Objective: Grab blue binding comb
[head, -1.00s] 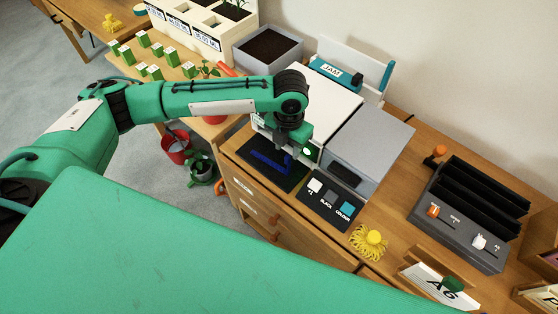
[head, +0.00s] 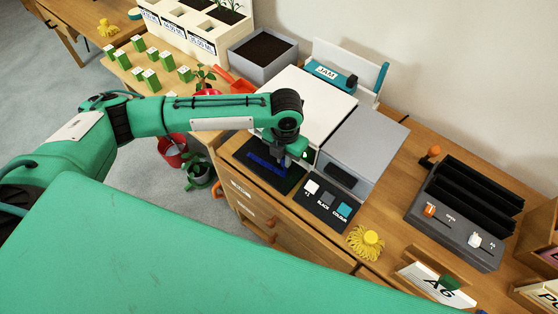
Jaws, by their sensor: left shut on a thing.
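The blue binding comb (head: 264,163) is a thin dark-blue strip lying over a black tray (head: 280,183) at the front of a grey and white machine. My left gripper (head: 285,162) points down at the comb's right end and is shut on it. The fingertips are small and partly hidden by the wrist, and I cannot tell whether the comb is lifted clear of the tray. My right gripper is not in the picture.
The machine (head: 365,138) stands behind the tray, with a button panel (head: 328,203) to the right. A yellow tassel-like item (head: 366,242) and a black slotted unit (head: 465,215) stand further right.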

